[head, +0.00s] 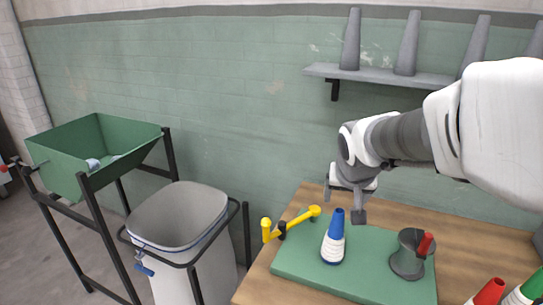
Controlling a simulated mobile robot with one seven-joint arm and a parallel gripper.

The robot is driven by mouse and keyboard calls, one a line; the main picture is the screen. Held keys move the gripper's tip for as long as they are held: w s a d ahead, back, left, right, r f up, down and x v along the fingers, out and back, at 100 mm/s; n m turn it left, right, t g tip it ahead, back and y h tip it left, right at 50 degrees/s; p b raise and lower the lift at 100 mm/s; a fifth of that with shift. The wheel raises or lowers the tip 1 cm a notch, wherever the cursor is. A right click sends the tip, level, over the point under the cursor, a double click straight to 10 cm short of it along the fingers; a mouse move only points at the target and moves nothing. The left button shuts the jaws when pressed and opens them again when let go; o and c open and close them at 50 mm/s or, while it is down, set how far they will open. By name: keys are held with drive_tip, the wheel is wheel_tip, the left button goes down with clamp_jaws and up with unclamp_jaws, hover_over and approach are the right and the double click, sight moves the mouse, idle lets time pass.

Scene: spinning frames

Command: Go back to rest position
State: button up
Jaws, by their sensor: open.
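My gripper (346,202) is in the head view, right of centre. Its fingers are apart with nothing between them, and it points down above the back of the green mat (300,262). A blue and white cone (334,240) stands upright on the mat, just below and left of the gripper, and looks apart from it. A yellow bent arm piece (297,221) with a black joint is at the mat's back left. A grey spool-like holder (407,258) with a red handle (425,244) stands on the mat's right side.
The wooden table (470,240) carries the mat. A red-topped cone (488,292) and a green-topped cone (527,288) are at the lower right. A wall shelf (385,75) holds several grey cones. A lined bin (183,225) and a green hopper (62,150) on a black frame stand left.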

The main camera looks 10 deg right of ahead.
drive_tip(key=shift+s+r, duration=0.15)
drive_tip(key=shift+r, duration=0.05)
drive_tip(key=s+a+r+n+y+p, duration=0.1)
drive_tip(key=s+a+r+n+p, duration=0.1)
drive_tip(key=s+a, duration=0.3)
drive_tip(key=s+a+r+n+y+p, duration=0.1)
drive_tip(key=s+a, duration=0.5)
drive_tip(key=s, duration=0.6)
wheel_tip(320, 180, up, 3)
drive_tip(key=shift+s+a+f+n+g+p, duration=0.15)
drive_tip(key=shift+s+n+g+p, duration=0.15)
drive_tip(key=shift+n+p, duration=0.35)
drive_tip(key=shift+w, duration=0.1)
drive_tip(key=shift+c, duration=0.2)
